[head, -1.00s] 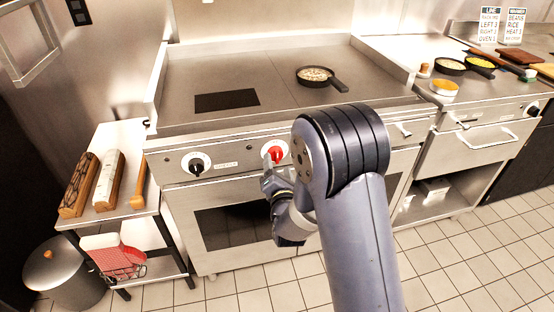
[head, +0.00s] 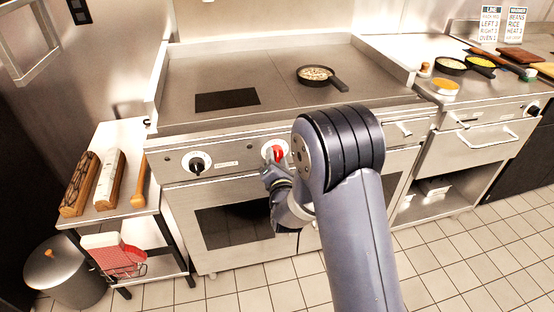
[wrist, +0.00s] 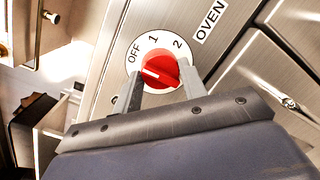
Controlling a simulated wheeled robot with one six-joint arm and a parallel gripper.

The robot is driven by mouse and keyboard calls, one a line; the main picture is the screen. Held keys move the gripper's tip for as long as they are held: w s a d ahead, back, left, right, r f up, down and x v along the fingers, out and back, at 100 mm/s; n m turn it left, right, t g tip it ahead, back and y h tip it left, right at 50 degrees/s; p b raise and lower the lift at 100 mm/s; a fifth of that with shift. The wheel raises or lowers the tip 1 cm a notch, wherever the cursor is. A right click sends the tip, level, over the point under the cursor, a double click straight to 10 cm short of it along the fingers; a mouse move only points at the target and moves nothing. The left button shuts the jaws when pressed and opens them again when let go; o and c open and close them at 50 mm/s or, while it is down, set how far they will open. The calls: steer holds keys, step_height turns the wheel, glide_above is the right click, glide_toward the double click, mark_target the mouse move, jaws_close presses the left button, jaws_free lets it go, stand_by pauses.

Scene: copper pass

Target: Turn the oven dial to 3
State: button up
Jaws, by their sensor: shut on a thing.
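The red oven dial (wrist: 160,68) sits on a round white plate in the wrist view, beside the "OVEN" label (wrist: 209,20). OFF, 1 and 2 are readable along its upper edge; a 3 is not visible. The white pointer line on the dial points left, roughly toward the OFF side. My gripper (wrist: 158,90) is shut on the dial, one finger on each side of it. In the head view the red dial (head: 277,153) is on the oven's front panel, with my gripper (head: 271,168) just in front, partly hidden by my arm.
A black-knobbed dial (head: 197,163) is to the left on the same panel. The oven door (head: 232,190) lies below. A pan (head: 318,75) sits on the cooktop above. A side table (head: 122,205) stands at left.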

steer(key=c, duration=0.3)
